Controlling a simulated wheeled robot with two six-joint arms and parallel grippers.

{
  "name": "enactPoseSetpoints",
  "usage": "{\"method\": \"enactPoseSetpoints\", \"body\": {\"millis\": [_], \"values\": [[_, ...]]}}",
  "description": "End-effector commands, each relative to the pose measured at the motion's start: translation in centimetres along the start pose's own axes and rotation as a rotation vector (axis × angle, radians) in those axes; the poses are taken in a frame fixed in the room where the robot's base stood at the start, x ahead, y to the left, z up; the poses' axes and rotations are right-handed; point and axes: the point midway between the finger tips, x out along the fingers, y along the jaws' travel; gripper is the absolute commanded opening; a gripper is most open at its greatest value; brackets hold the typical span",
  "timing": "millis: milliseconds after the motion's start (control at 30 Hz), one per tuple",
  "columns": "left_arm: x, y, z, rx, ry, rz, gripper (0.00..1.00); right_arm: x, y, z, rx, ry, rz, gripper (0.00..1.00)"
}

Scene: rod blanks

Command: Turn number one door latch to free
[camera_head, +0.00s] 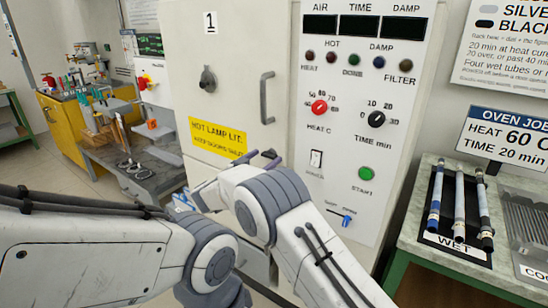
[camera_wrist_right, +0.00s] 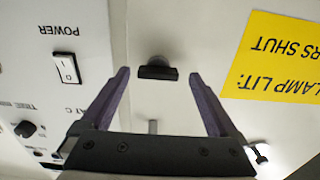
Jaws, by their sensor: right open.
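The pale door marked 1 (camera_head: 237,75) is closed. A dark round latch-like knob (camera_head: 207,79) with an upright lever sits at its upper left. My right gripper (camera_head: 262,157) is near the door's lower right, beside the yellow label (camera_head: 218,139). In the right wrist view my right gripper (camera_wrist_right: 159,75) is open and empty. A short dark crosswise piece (camera_wrist_right: 157,70) on a round base stands on the door between its fingertips, apart from both; it may be the latch, and my gripper seems to hide it in the head view. My left gripper is out of sight.
A grey bar handle (camera_head: 267,97) stands out from the door. The control panel (camera_head: 340,150) with knobs and buttons is to its right. A black tray (camera_head: 436,205) marked WET holds several tubes at the far right. A cluttered workbench (camera_head: 125,165) stands left.

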Motion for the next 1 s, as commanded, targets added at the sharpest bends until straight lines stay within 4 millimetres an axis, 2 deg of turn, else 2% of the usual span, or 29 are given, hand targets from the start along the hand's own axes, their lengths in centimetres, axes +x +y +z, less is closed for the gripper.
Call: {"method": "enactPoseSetpoints", "body": {"millis": [367,400,467,600,1000], "values": [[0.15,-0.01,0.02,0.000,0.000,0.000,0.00,0.82,0.66,-0.10,0.000,0.000,0.005,0.95],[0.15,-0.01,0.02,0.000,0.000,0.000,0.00,0.85,0.70,-0.10,0.000,0.000,0.006,0.87],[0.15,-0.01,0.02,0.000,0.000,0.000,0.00,0.86,0.72,-0.10,0.000,0.000,0.006,0.64],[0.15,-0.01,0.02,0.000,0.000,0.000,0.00,0.82,0.68,-0.09,0.000,0.000,0.006,0.11],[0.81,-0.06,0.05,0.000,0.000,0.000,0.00,0.70,0.57,0.11,0.073,0.001,0.005,0.09]]}}
